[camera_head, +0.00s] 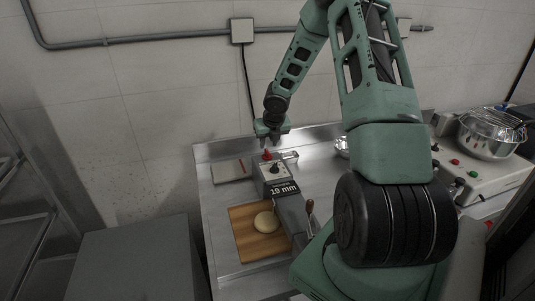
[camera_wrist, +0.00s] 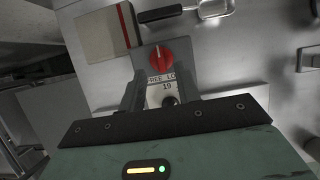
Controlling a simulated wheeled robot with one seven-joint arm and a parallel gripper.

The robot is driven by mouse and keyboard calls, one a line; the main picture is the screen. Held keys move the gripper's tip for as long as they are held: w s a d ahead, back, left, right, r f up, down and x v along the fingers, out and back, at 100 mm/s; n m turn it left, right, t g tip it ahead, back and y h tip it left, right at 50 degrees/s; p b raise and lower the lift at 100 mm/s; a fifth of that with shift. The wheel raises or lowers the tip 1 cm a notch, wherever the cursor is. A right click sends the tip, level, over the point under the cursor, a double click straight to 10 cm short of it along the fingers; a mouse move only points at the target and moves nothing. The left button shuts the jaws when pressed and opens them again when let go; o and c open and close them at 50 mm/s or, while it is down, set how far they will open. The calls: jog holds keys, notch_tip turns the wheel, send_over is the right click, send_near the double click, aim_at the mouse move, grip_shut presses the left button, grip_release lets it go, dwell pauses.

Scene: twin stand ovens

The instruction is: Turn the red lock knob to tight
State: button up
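The red lock knob (camera_wrist: 162,60) sits on top of a grey machine; it also shows in the head view (camera_head: 267,155). In the wrist view it has a pale line running roughly up and down the picture. Below it a label (camera_wrist: 160,79) reads "FREE" and "LO", the rest cut off by a finger. My gripper (camera_head: 271,138) points down over the knob. In the wrist view its two fingers (camera_wrist: 160,80) are apart, with the label between them and the knob just beyond their tips. I cannot tell whether they touch the knob.
The machine's black plate (camera_head: 285,188) reads "19 mm". A wooden board (camera_head: 246,236) with a round dough piece (camera_head: 266,222) lies beside it. A red-and-beige pad (camera_head: 231,170) lies behind on the steel table (camera_head: 222,200). A cooker with a covered pot (camera_head: 488,138) stands right.

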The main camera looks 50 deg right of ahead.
aim_at(267, 151)
jog(key=shift+b+x, duration=0.4)
jog(key=shift+x, duration=1.95)
grip_shut()
jog(key=shift+m, duration=0.4)
